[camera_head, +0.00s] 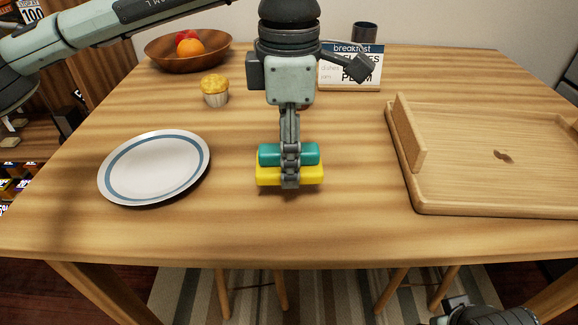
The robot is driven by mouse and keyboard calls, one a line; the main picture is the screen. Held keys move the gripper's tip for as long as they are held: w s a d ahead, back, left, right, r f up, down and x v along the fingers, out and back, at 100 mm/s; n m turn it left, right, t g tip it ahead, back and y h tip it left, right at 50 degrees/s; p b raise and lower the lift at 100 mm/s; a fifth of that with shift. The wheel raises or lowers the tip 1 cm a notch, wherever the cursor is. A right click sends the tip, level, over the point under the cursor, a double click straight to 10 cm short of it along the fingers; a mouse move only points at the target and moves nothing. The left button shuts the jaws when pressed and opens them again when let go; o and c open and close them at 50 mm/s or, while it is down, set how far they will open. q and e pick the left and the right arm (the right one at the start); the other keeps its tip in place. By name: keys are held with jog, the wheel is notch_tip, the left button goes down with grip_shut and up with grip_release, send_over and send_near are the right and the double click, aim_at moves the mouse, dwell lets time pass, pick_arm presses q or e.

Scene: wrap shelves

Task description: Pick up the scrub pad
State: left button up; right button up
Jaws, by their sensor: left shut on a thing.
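The scrub pad (312,174) is a yellow block with a green layer on top, near the middle of the wooden table. My left gripper (290,170) comes down over it from above and is shut on it, with the fingers covering its middle. A shadow lies just below the pad; I cannot tell whether it touches the table. Part of my right arm shows at the bottom right edge, and its fingertips are not clearly visible.
A white plate with a blue ring (154,167) lies left of the pad. A wooden tray (470,205) is at right. A muffin (215,90), a fruit bowl (160,55), a breakfast sign (349,75) and a dark cup (364,32) stand farther back. The table front is clear.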

pick_arm(q)
jog(key=s+a+r, duration=0.7)
jog(key=a, duration=0.2)
jog(key=shift+r+b, duration=0.3)
pick_arm(e)
jog(key=w, duration=0.1)
jog(key=w+a+t, duration=0.2)
jog(key=shift+w+a+r+n+y, duration=0.2)
jog(key=shift+w+r+n+y, duration=0.05)
jog(key=shift+r+n+y, duration=0.1)
pick_arm(q)
jog(key=shift+s+a, duration=0.1)
jog(key=o, duration=0.4)
jog(key=c, duration=0.3)
jog(key=shift+c, duration=0.3)
